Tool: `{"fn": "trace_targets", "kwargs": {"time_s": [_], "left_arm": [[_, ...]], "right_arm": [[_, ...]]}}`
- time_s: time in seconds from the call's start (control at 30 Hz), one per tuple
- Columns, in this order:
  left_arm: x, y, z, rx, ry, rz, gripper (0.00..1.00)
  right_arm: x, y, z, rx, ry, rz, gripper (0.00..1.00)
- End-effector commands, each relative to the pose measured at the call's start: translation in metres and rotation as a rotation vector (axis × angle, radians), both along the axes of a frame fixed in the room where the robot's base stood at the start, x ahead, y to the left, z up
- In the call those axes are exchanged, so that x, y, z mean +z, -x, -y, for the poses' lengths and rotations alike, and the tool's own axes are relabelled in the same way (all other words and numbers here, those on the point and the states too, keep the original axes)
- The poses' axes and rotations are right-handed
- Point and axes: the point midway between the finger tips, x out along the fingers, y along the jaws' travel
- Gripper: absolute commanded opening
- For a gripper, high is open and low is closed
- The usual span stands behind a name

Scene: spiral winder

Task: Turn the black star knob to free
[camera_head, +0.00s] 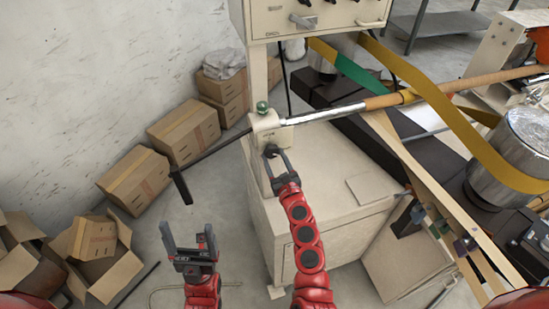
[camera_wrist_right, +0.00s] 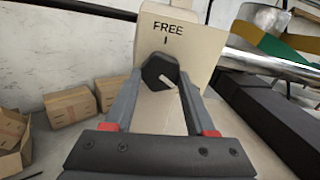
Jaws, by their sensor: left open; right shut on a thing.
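The black star knob (camera_wrist_right: 158,68) is on the front of a beige block, below the printed word FREE (camera_wrist_right: 168,28) and its short tick. A pale mark on the knob's face lies toward its lower right, away from that tick. In the head view the knob (camera_head: 270,149) is small and partly covered. My right gripper (camera_head: 277,160) is shut on the knob, with one finger on each side in the wrist view. My left gripper (camera_head: 187,234) is open and empty, low over the floor at the left.
The beige block (camera_head: 265,122) carries a shiny rod (camera_head: 325,114) running right, with a dark handle (camera_head: 181,186) at the left. A beige cabinet (camera_head: 330,205) stands below. Cardboard boxes (camera_head: 185,130) line the wall. A yellow belt (camera_head: 440,105) and metal roller (camera_head: 512,150) are at the right.

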Motion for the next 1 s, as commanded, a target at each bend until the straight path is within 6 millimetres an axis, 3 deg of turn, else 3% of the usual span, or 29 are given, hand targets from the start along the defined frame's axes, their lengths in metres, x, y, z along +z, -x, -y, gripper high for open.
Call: {"fn": "trace_targets", "kwargs": {"time_s": [0.03,0.1,0.13,0.57,1.0], "left_arm": [[0.000,0.000,0.000,0.000,0.000,0.000,0.87],[0.000,0.000,0.000,0.000,0.000,0.000,0.87],[0.000,0.000,0.000,0.000,0.000,0.000,0.87],[-0.013,0.000,0.000,0.000,0.000,0.000,0.87],[-0.041,0.000,0.000,0.000,0.000,0.000,0.87]], "right_arm": [[0.000,0.000,0.000,0.000,0.000,0.000,0.14],[0.000,0.000,0.000,0.000,0.000,0.000,0.01],[0.000,0.000,0.000,0.000,0.000,0.000,0.00],[-0.002,-0.001,0.002,-0.004,0.103,0.035,0.00],[-0.003,-0.001,0.002,0.000,0.472,0.154,0.00]]}}
